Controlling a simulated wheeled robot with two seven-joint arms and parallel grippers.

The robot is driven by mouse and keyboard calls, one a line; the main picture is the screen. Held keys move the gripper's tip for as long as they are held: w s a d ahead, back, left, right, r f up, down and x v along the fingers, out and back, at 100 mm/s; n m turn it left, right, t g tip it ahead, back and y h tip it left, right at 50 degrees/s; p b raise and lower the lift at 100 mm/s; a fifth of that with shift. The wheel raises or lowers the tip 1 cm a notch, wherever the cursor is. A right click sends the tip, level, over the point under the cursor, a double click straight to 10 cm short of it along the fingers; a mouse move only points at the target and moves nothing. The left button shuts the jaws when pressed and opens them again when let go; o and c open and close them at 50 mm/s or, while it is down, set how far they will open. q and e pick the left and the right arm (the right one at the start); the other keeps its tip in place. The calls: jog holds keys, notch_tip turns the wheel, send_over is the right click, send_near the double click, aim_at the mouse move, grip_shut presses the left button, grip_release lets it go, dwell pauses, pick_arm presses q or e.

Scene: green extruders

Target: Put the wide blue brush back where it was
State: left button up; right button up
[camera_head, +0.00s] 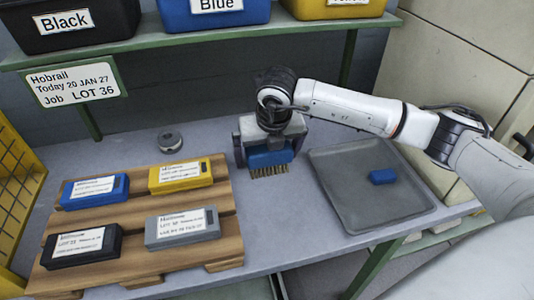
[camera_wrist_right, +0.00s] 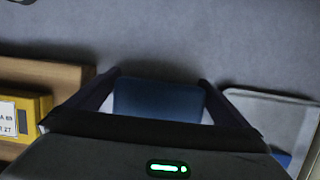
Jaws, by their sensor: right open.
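The wide blue brush (camera_head: 268,159) is upright on the grey bench, bristles down, between the wooden pallet and the grey tray. My right gripper (camera_head: 268,148) is above it with a finger on each side. In the right wrist view the brush's blue top (camera_wrist_right: 157,101) lies between the two open fingers (camera_wrist_right: 160,82), with a narrow gap visible at each side. Contact with the bench cannot be made out clearly. A smaller blue piece (camera_head: 382,176) lies in the grey tray (camera_head: 345,200). My left gripper is not in view.
The wooden pallet (camera_head: 135,220) holds several labelled blocks: blue, yellow, black and grey. A small round grey object (camera_head: 171,142) sits behind it. A green shelf (camera_head: 180,38) with black, blue and yellow bins overhangs the back. Bare bench lies before the brush.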

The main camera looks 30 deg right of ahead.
jog(key=v, duration=1.2)
jog(key=shift+r+b, duration=0.15)
jog(key=shift+b, duration=0.15)
jog(key=shift+s, duration=0.1)
